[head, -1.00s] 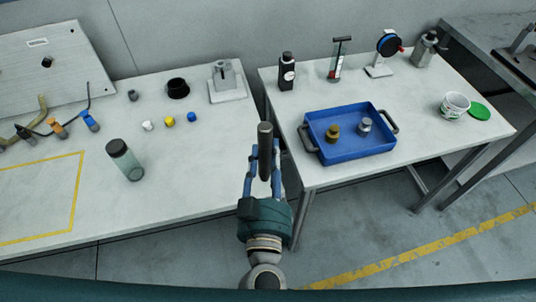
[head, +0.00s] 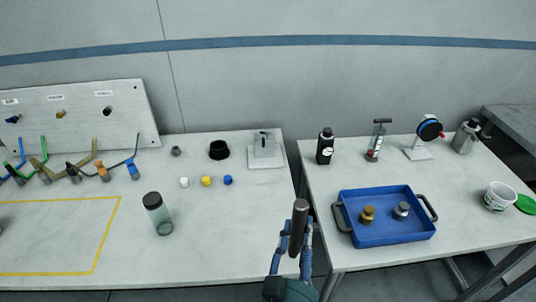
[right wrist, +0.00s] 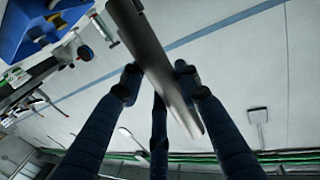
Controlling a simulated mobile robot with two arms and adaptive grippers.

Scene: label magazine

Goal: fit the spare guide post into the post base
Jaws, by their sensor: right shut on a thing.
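My right gripper (head: 297,236) is shut on a dark grey cylindrical post, the spare guide post (head: 300,214), and holds it roughly upright in front of the gap between the two tables. In the right wrist view the post (right wrist: 148,45) lies between the fingers and extends beyond them at both ends. What looks like the post base (head: 274,160), a pale flat plate with a grey upright block, stands at the back right of the left table, apart from the gripper and further back. Its socket is too small to make out. My left gripper is not in view.
On the left table, a black ring (head: 219,150), small white, yellow and blue caps (head: 206,181) and a dark-lidded bottle (head: 158,214) stand left of the post base. A blue tray (head: 393,239) with two metal pieces sits on the right table. The left table's front right is clear.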

